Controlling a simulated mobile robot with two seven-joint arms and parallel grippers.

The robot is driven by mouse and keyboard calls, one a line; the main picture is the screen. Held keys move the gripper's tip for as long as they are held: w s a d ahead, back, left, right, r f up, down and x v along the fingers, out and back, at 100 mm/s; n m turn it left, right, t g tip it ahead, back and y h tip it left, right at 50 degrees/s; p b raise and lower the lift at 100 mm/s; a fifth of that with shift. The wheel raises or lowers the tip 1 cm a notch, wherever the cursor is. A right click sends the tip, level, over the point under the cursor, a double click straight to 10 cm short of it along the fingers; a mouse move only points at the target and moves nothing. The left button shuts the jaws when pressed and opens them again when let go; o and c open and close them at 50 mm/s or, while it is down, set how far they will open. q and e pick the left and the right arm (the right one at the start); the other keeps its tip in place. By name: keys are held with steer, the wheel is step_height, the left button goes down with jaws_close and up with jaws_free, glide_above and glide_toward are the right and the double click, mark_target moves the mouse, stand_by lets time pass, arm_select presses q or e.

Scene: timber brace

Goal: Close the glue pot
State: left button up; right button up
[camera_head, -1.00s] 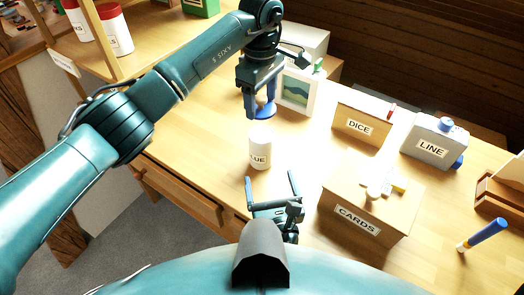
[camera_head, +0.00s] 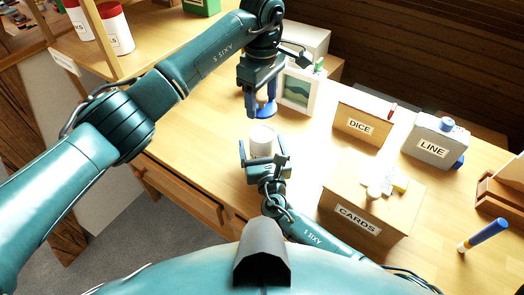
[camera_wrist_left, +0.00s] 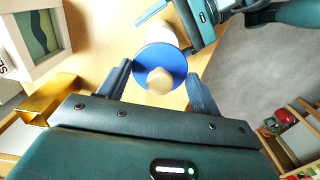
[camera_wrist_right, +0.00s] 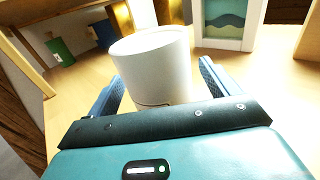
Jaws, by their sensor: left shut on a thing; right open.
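The white glue pot (camera_head: 262,138) stands upright on the workbench; it is large in the right wrist view (camera_wrist_right: 155,70). In the left wrist view the lid (camera_wrist_left: 148,55) overlaps part of the pot (camera_wrist_left: 153,33). My right gripper (camera_head: 263,155) is open low at the pot's near side, with one finger on each side of it. The pot's label is mostly hidden by this gripper.
A CARDS box (camera_head: 370,200) stands right of my right gripper. A framed picture (camera_head: 299,90) stands close behind the lid. The bench left of the pot is clear.

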steer(key=c, duration=1.5)
arm_select(q)
glide_above(262, 133)
steer(key=shift+f, duration=2.5)
steer(key=shift+f, duration=0.9)
steer(key=shift+f, duration=0.6)
steer(key=o, duration=1)
steer(key=shift+o, duration=0.2)
